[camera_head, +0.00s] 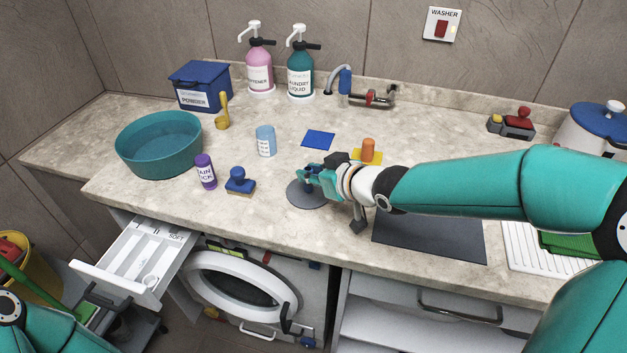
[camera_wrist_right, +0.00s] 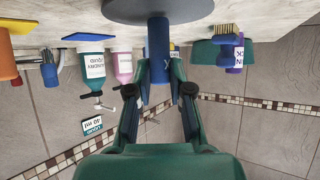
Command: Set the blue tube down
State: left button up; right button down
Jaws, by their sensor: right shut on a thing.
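The blue tube (camera_wrist_right: 158,62) stands between the fingers of my right gripper (camera_wrist_right: 158,95), which is shut on it. In the head view my right gripper (camera_head: 312,178) is over the round dark grey disc (camera_head: 302,199) on the counter, and the fingers mostly hide the tube. In the wrist view, which is upside down, the tube's far end meets the grey disc (camera_wrist_right: 125,10); whether it touches or hovers just above, I cannot tell. A blue square mat (camera_head: 318,140) lies behind, empty. My left gripper is out of view.
An orange cylinder (camera_head: 368,149) stands on a yellow mat (camera_head: 374,160) behind my right wrist. A blue stamp-like brush (camera_head: 239,182), purple bottle (camera_head: 205,171), light blue can (camera_head: 265,141) and teal basin (camera_head: 125,150) stand left. A dark panel (camera_head: 430,240) lies right. The drawer (camera_head: 90,270) is open.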

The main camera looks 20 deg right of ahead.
jog(key=shift+f, duration=0.15)
jog(key=shift+f, duration=0.25)
jog(key=c, duration=1.1)
grip_release()
jog(key=shift+r, duration=0.1)
jog(key=shift+o, duration=0.2)
jog(key=shift+r, duration=0.1)
